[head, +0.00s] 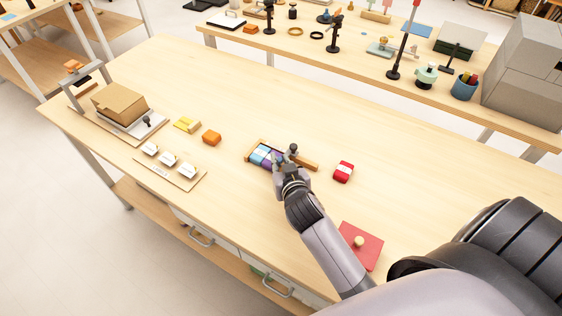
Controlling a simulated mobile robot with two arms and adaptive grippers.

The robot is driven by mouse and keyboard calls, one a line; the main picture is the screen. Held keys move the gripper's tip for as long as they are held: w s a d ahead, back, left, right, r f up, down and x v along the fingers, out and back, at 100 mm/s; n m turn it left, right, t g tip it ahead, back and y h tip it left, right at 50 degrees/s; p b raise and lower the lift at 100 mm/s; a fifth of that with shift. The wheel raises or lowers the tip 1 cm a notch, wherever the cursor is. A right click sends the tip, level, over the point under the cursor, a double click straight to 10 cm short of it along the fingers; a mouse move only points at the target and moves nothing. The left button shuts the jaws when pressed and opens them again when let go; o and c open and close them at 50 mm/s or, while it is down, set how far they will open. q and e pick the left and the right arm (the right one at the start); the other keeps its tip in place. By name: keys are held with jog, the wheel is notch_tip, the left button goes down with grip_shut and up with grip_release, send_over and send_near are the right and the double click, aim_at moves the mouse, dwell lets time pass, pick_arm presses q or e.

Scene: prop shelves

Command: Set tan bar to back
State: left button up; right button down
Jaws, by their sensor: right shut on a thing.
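A shallow wooden tray (250,154) lies on the near table, with light blue, white and purple blocks (266,156) in its left part. A tan piece (305,162), seemingly the tan bar, shows at the tray's right part, just right of my fingers. My right gripper (289,156) is over the middle of the tray, with its fingers low and shut on the bar. The fingers and wrist hide the grip and part of the tray. My left gripper is out of view.
A red and white block (344,172) sits right of the tray, and a red board with a knob (360,244) is nearer. The table behind the tray is clear.

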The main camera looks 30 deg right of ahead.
dwell(0.4)
jog(key=s+d+p, duration=0.2)
jog(key=s, duration=0.1)
jog(key=s+d, duration=0.1)
jog(key=s, duration=0.1)
jog(key=shift+s+p, duration=0.15)
jog(key=shift+p, duration=0.25)
jog(key=shift+f, duration=0.1)
jog(key=c, duration=1.6)
grip_release()
jog(key=shift+s+d, duration=0.1)
jog(key=shift+d, duration=0.05)
jog(key=shift+r, duration=0.35)
notch_tip(320, 180, up, 10)
jog(key=shift+f, duration=0.25)
